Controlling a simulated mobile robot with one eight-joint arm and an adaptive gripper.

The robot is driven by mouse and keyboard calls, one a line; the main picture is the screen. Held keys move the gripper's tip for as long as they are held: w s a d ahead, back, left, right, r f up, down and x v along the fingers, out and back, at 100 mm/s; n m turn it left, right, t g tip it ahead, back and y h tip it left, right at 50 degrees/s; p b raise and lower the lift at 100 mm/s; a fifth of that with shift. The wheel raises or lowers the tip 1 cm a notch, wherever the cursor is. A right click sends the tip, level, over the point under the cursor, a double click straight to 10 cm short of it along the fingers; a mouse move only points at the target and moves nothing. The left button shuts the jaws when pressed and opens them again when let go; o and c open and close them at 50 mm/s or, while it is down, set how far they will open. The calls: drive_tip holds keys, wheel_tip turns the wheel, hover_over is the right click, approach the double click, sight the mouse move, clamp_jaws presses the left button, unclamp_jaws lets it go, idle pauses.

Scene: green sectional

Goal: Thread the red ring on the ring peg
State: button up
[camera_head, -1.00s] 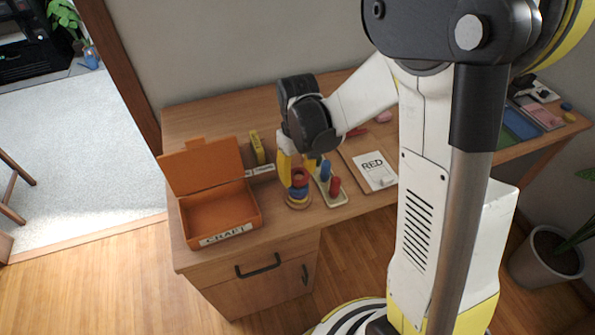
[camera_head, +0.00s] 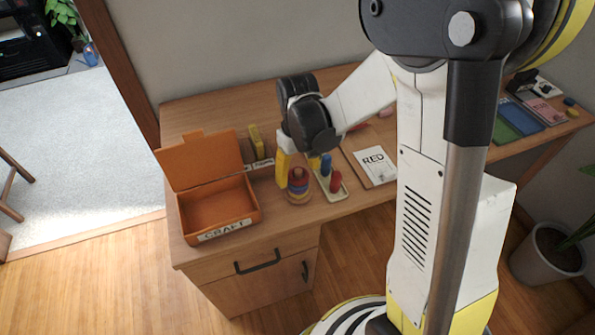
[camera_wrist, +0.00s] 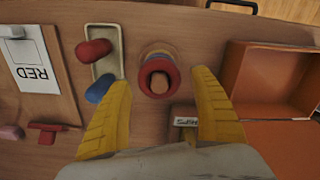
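The red ring (camera_head: 299,175) sits around the peg at the top of the ring stack, above blue and yellow rings (camera_head: 299,191). In the wrist view the red ring (camera_wrist: 146,80) encircles the rounded peg tip (camera_wrist: 159,83). My gripper (camera_wrist: 160,84) is open, its two yellow fingers spread apart on the left and right of the picture with nothing between them in contact. In the head view my gripper (camera_head: 298,162) is just behind and above the stack, its far finger partly hidden.
A tray with blue and red pegs (camera_head: 337,195) stands close right of the stack. An open orange craft box (camera_head: 221,234) is to the left. A card marked RED (camera_head: 374,165) lies on a board at right. A yellow block (camera_head: 255,139) stands behind.

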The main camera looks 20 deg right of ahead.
wheel_tip(320, 180, up, 12)
idle(0.6)
drive_tip(key=s+r+m+t, duration=0.1)
drive_tip(key=s+r+t, duration=0.1)
drive_tip(key=s, duration=0.4)
drive_tip(key=s+r+m+t, duration=0.2)
drive_tip(key=s+r+t, duration=0.1)
drive_tip(key=s+t, duration=0.2)
drive_tip(key=shift+s, duration=1.1)
